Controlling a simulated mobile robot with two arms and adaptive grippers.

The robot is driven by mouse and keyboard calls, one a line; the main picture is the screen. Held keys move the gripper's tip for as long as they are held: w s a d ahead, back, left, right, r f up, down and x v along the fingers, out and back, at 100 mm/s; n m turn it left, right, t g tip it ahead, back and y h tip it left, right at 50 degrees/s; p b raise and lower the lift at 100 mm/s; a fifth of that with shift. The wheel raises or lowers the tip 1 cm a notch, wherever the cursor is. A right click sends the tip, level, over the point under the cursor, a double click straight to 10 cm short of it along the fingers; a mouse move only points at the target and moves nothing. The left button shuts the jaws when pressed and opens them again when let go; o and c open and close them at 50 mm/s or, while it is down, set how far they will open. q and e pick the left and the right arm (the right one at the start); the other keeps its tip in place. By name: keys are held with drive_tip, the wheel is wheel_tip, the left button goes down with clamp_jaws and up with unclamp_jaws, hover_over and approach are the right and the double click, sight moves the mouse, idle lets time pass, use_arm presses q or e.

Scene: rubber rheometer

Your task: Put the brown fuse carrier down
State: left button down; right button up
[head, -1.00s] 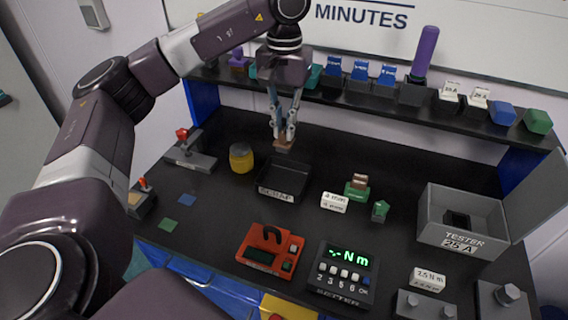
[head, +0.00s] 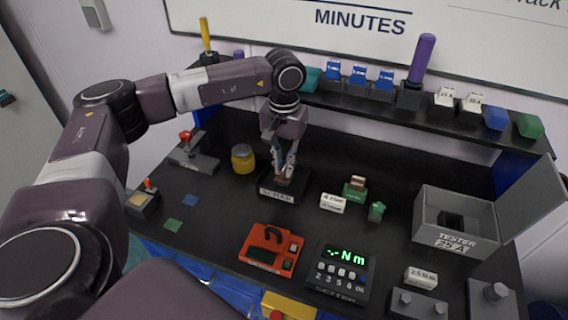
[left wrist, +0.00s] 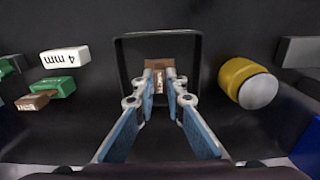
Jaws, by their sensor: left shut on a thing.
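My left gripper (head: 286,172) is shut on the brown fuse carrier (head: 283,181). In the left wrist view the carrier (left wrist: 168,66) sits between the fingertips (left wrist: 164,92), with a white label facing the camera. The gripper and carrier are at the black scrap tray (head: 298,200), within its rim (left wrist: 120,60) as the wrist camera sees it. I cannot tell whether the carrier touches the tray floor. My right gripper is not in view.
A yellow jar (head: 243,158) stands left of the tray.

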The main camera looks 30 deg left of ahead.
sight(284, 168)
use_arm(q)
drive_tip(key=shift+f, duration=0.15)
drive_tip(key=c, duration=2)
unclamp_jaws()
drive_tip(key=shift+r, duration=0.25)
wheel_tip(284, 168, up, 12)
drive_tip(key=b, duration=0.4)
